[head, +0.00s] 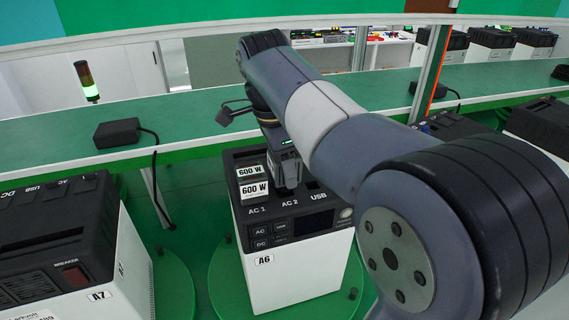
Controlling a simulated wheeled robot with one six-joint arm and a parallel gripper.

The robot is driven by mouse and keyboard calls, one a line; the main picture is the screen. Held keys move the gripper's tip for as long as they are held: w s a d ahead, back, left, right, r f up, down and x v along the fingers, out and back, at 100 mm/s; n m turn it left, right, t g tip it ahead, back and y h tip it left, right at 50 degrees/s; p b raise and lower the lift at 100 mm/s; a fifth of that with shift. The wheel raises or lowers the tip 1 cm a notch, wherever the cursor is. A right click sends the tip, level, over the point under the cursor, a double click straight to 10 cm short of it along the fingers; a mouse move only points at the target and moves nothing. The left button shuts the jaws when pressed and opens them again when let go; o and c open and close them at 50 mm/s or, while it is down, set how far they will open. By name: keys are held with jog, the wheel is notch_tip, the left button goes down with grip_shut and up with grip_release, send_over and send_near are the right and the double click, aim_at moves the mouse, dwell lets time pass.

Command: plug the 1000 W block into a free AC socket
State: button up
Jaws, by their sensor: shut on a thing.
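The power station A6 (297,268) is a white box with a black top, standing on a green turntable. Its top has sockets marked AC 1, AC 2 and USB. A block labelled 600 W (252,184) stands at AC 1. My gripper (288,182) points down over the AC 2 place, right beside the 600 W block. It is shut on a dark thing, mostly hidden by the gripper, with no label readable. I cannot tell whether that thing is seated in AC 2 or just above it. No 1000 W label is visible.
Power station A7 (62,252) stands at the left on its own turntable. A black adapter with a cable (118,133) lies on the green bench (50,144) behind. Another adapter (432,90) is farther right. My arm covers much of the right side.

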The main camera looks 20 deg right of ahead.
jog(key=shift+f+b, duration=0.55)
jog(key=shift+f, duration=0.35)
jog(key=o, duration=1.4)
jog(key=shift+f, duration=0.1)
jog(key=r, duration=0.3)
jog(key=a+r, duration=0.1)
jog(key=r, duration=0.6)
jog(key=shift+a+r, duration=0.35)
jog(key=shift+r, duration=0.05)
jog(key=f, duration=0.3)
jog(key=d+f, duration=0.1)
jog(key=f, duration=0.6)
jog(key=shift+d+f, duration=0.35)
jog(key=shift+r, duration=0.3)
